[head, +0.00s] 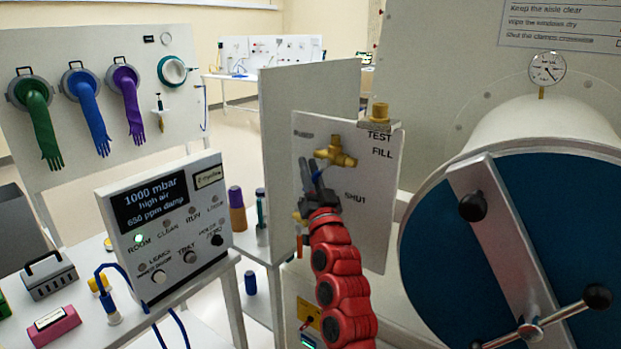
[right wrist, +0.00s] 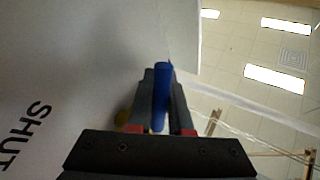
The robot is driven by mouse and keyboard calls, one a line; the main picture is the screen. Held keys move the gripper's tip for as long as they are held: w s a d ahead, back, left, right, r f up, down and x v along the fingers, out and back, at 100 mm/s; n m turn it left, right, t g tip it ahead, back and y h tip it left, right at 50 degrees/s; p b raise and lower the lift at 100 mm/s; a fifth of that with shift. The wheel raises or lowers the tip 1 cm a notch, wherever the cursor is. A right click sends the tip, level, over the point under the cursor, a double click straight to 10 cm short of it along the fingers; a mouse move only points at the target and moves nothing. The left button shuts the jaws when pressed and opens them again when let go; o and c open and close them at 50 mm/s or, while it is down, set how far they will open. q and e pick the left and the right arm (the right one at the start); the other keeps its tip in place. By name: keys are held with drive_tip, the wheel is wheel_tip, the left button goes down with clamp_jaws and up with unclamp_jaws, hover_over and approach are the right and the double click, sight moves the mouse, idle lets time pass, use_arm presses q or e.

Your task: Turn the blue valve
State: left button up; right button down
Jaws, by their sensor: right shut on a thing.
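The blue valve handle (right wrist: 161,95) stands between the two fingers of my right gripper (right wrist: 161,100) in the right wrist view. The gripper is shut on it. In the head view my right gripper (head: 312,178) is at the white valve panel (head: 375,225), just below the brass valve body (head: 336,152) and left of the SHUT label. There the fingers mostly hide the blue handle. The panel also reads TEST and FILL, above and to the right of the valve. My left gripper is not in view.
A control box (head: 168,225) with a display stands left of the panel. A large blue round door (head: 530,240) with a clamp bar and black knobs is at the right. A glove board (head: 110,50) hangs at the left. A brass fitting (head: 379,112) sits above the panel.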

idle(0.4)
drive_tip(key=c, duration=1.1)
unclamp_jaws()
drive_tip(key=shift+s, duration=0.1)
drive_tip(key=b+v, duration=0.3)
drive_tip(key=v, duration=1.4)
drive_tip(key=shift+s, duration=0.15)
drive_tip(key=shift+c, duration=0.3)
